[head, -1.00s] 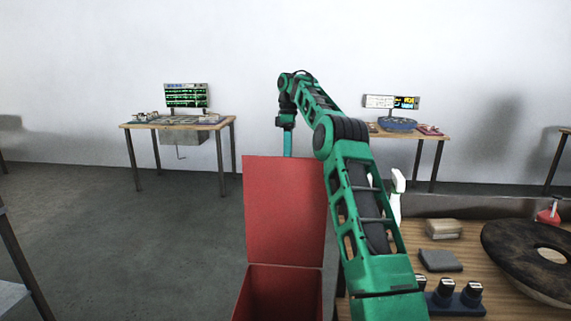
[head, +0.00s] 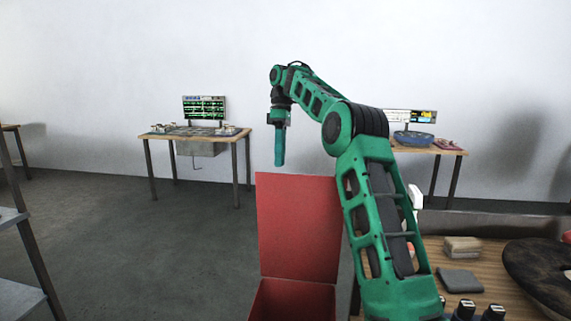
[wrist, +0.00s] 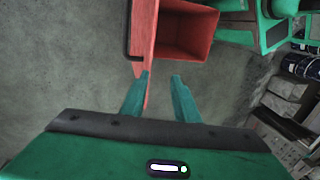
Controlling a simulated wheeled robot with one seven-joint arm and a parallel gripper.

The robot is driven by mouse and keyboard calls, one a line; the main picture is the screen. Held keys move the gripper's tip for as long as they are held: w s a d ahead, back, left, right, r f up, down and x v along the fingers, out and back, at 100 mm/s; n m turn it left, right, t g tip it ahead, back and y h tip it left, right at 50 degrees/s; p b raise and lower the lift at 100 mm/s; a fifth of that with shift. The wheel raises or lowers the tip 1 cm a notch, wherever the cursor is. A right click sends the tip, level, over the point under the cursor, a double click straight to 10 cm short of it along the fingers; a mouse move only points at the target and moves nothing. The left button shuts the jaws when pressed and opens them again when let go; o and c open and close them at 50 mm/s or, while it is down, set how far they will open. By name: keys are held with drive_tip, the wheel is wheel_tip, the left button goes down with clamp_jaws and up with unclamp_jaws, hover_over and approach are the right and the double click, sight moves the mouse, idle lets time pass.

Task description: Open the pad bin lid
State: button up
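The red pad bin stands in the lower middle of the head view, with its mouth (head: 290,302) uncovered. Its red lid (head: 298,225) stands upright at the far side of the mouth. My gripper (head: 279,163) points down just above the lid's top left edge, apart from it in the picture. In the wrist view the bin mouth (wrist: 187,28) shows its hollow inside, and the lid (wrist: 142,45) is seen nearly edge-on. There my gripper (wrist: 161,77) has its fingers apart with nothing held; the left fingertip overlaps the lid's end, and contact cannot be told.
A wooden workbench (head: 490,273) at right carries a dark ring-shaped disc (head: 545,268), a grey pad (head: 460,280) and tan blocks (head: 462,246). A grey shelf (head: 15,298) stands at left. The floor (head: 150,260) between is clear.

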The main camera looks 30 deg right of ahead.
drive_tip(key=shift+s+a+r, duration=0.1)
drive_tip(key=shift+a+r, duration=0.05)
drive_tip(key=shift+a, duration=0.15)
clamp_jaws()
drive_tip(key=n, duration=0.1)
drive_tip(key=d+n, duration=0.1)
drive_tip(key=n, duration=0.1)
drive_tip(key=n+h, duration=0.1)
drive_tip(key=n, duration=0.1)
drive_tip(key=shift+d+t, duration=0.3)
drive_tip(key=n, duration=0.1)
drive_tip(key=d+n, duration=0.1)
drive_tip(key=n, duration=0.1)
drive_tip(key=shift+s+d+r+t+h, duration=0.1)
drive_tip(key=shift+s+d+t+h, duration=0.1)
drive_tip(key=shift+t+h, duration=0.1)
drive_tip(key=s+d+r+n+t+h, duration=0.1)
drive_tip(key=s+d+r+n+t, duration=0.2)
drive_tip(key=n, duration=0.7)
wheel_tip(320, 180, down, 11)
drive_tip(key=w+d+g, duration=0.1)
drive_tip(key=d, duration=0.1)
drive_tip(key=shift+w+d+f, duration=0.15)
drive_tip(key=shift+w+d, duration=0.1)
